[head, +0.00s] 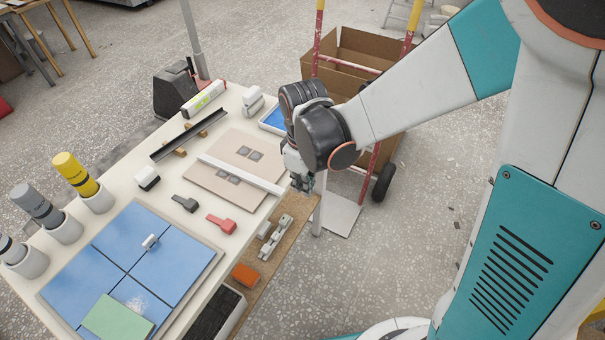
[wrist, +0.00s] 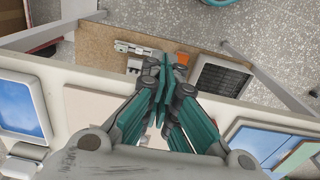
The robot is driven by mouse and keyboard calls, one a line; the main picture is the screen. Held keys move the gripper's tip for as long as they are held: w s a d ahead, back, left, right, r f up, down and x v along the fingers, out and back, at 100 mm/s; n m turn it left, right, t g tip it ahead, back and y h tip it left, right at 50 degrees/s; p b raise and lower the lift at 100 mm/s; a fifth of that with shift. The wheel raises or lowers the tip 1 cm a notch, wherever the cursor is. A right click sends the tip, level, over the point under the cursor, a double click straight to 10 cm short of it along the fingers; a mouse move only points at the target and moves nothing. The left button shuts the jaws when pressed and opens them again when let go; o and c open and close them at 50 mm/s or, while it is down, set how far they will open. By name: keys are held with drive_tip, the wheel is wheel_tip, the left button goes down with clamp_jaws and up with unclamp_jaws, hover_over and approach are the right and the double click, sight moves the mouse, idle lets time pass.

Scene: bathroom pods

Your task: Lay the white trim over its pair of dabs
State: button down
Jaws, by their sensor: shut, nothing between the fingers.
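The white trim (head: 240,174) lies flat across the beige board on the table, its right end close to the table's edge. Two grey dabs (head: 250,155) show on the board on the far side of the trim. Two more grey dabs (head: 228,177) show on the near side, close along the trim's edge; I cannot tell whether it touches them. My gripper (head: 301,183) is shut and empty, just off the right end of the trim by the table edge. In the wrist view its fingers (wrist: 165,75) are together and hide part of the board.
A dark channel (head: 188,136) rests on wooden blocks behind the board. Black (head: 185,202) and red (head: 221,224) tools lie in front. Blue tiles (head: 165,262) and bottles in holders (head: 75,174) stand left. A lower shelf (head: 293,225) holds an orange block (head: 245,275).

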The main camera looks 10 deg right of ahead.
sight(282, 193)
drive_tip(key=w+a+f+b, duration=0.2)
drive_tip(key=a+f+b, duration=0.1)
drive_tip(key=f, duration=0.5)
drive_tip(key=shift+w+b, duration=0.25)
drive_tip(key=shift+b, duration=0.2)
drive_tip(key=shift+a, duration=0.1)
drive_tip(key=shift+w+a, duration=0.75)
drive_tip(key=shift+a, duration=0.2)
drive_tip(key=shift+d, duration=0.1)
drive_tip(key=shift+s, duration=0.1)
